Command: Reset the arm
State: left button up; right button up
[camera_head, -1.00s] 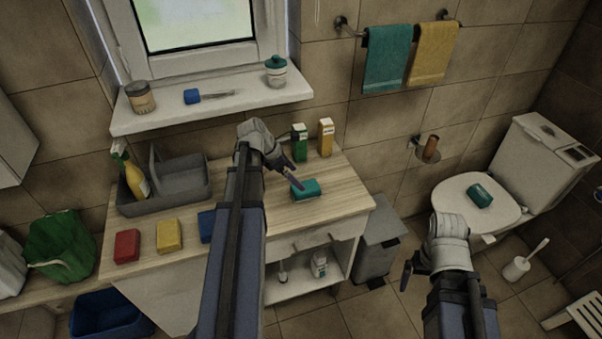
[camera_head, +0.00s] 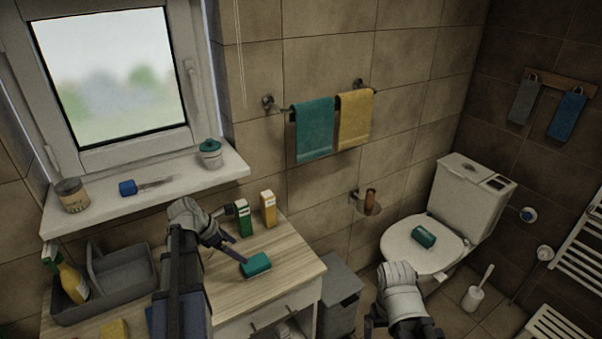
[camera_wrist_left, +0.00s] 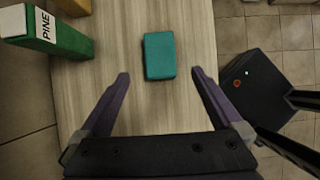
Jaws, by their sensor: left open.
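My left gripper (camera_head: 236,251) is over the wooden counter, just beside a teal sponge (camera_head: 256,264). In the left wrist view the left gripper (camera_wrist_left: 160,73) has its two purple-grey fingers wide apart. The teal sponge (camera_wrist_left: 160,56) lies flat on the counter, in line with the gap between the fingers, and nothing is held. My right arm reaches in at the bottom, in front of the toilet. Only a dark part of its right gripper (camera_head: 371,322) shows at the frame's lower edge, and its jaws cannot be made out.
A grey caddy (camera_head: 120,283) is at the left. A grey bin (camera_head: 341,297) stands right of the counter.

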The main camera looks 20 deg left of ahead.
aim_at(255, 262)
pick_arm(q)
jog(key=b+x, duration=0.9)
jog(key=x, duration=0.2)
jog(key=shift+w+f, duration=0.1)
jog(key=shift+f, duration=0.2)
pick_arm(e)
notch_tip(255, 262, down, 10)
pick_arm(q)
jog(key=shift+r, duration=0.1)
